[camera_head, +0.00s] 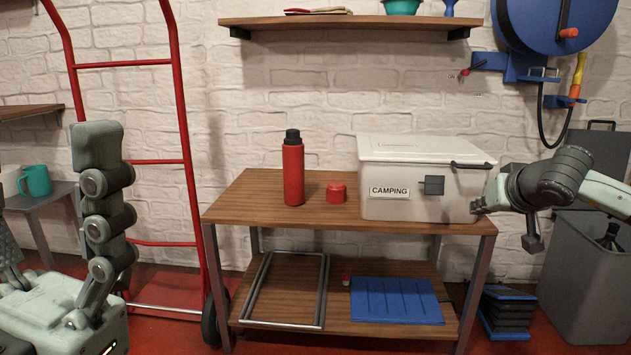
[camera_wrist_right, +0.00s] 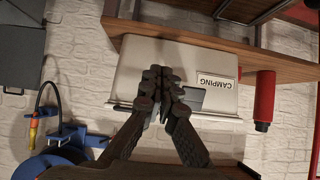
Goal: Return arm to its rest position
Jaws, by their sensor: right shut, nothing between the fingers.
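My right gripper (camera_head: 482,204) is shut and empty at the right end of a white cool box (camera_head: 400,206) labelled CAMPING. The box stands on the table (camera_head: 248,200) with its lid closed. In the right wrist view, my right gripper's closed fingers (camera_wrist_right: 164,76) overlap the front of the cool box (camera_wrist_right: 138,62), close to its dark latch. I cannot tell whether they touch it. My left gripper (camera_head: 96,150) is close to the camera at the left, its fingers pointing up and spread apart. One finger is partly cut off by the left edge, and nothing is between them.
A red flask (camera_head: 293,174) and its red cup (camera_head: 337,192) stand left of the box. A metal frame (camera_head: 262,285) and a blue panel (camera_head: 395,300) lie on the lower shelf. A grey bin (camera_head: 585,280) stands at right, a red hand truck (camera_head: 185,130) at left. A wall shelf (camera_head: 345,21) hangs above.

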